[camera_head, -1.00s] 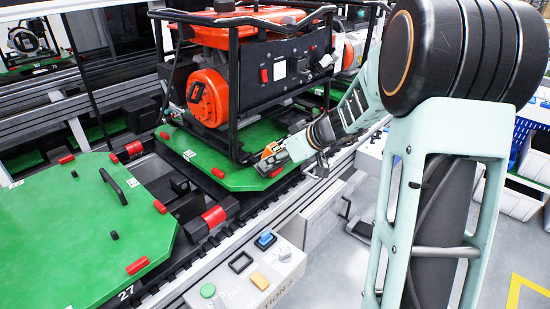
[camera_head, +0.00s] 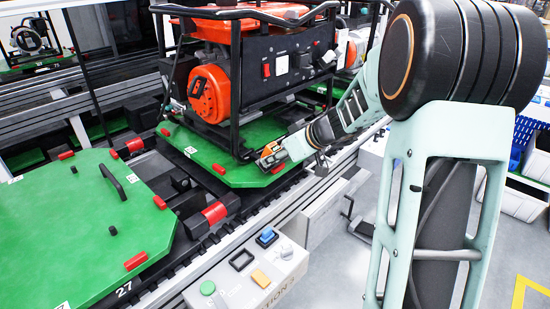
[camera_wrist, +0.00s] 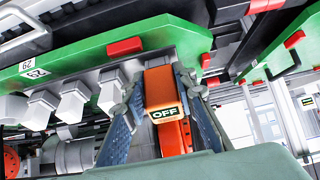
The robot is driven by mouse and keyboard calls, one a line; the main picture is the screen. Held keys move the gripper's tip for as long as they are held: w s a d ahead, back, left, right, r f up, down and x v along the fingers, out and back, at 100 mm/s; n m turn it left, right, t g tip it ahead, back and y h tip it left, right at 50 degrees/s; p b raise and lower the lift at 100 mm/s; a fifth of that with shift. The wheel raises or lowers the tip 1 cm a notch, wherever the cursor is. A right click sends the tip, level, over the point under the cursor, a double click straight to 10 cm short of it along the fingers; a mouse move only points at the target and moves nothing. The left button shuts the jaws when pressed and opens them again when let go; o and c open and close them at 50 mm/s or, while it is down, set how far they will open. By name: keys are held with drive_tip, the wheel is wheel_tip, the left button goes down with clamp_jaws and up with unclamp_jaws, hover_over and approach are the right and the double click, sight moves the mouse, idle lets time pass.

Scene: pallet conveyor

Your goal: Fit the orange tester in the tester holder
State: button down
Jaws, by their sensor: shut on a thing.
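The orange tester (camera_wrist: 160,88) is between the two fingers of my gripper (camera_wrist: 165,112) in the wrist view; its small display reads OFF. My gripper is shut on it. In the head view my gripper (camera_head: 270,157) is at the near right corner of the green pallet under the generator, and the tester shows only as a small orange patch there. On the pale control box in the foreground is an empty black square frame (camera_head: 241,260), which may be the tester holder; I cannot tell for sure. My gripper is well apart from this frame, farther back.
The control box (camera_head: 228,297) also carries a blue piece (camera_head: 266,237), an orange button (camera_head: 261,278) and a green button (camera_head: 208,288). An orange generator (camera_head: 209,94) in a black frame stands on its green pallet (camera_head: 232,178). An empty green pallet (camera_head: 75,232) lies at left.

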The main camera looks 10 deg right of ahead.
drive_tip(key=c, duration=1.5)
unclamp_jaws()
